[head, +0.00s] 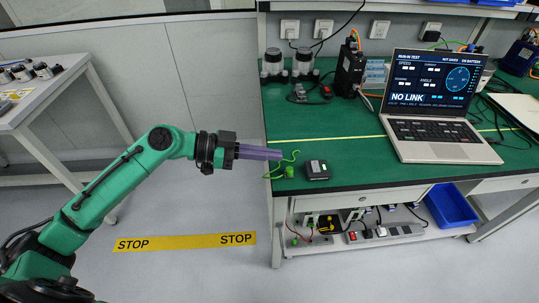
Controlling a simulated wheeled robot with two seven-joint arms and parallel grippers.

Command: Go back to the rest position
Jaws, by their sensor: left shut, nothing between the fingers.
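My left gripper (280,153) comes in from the left on a green arm. Its long purple-grey fingers are shut with nothing between them. They reach over the left front edge of the green-topped workbench (345,175). A bright green cable (291,157) lies on the bench around the fingertips; whether they touch it I cannot tell. A small dark box (317,170) lies just right of the fingertips. My right gripper is not in view.
An open laptop (437,108) showing "NO LINK" stands on the bench at right. Two cylindrical actuators (302,65) and a black power unit (350,70) stand at the back. A lower shelf holds a blue bin (451,207). A white side table (45,95) stands left; floor between is clear.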

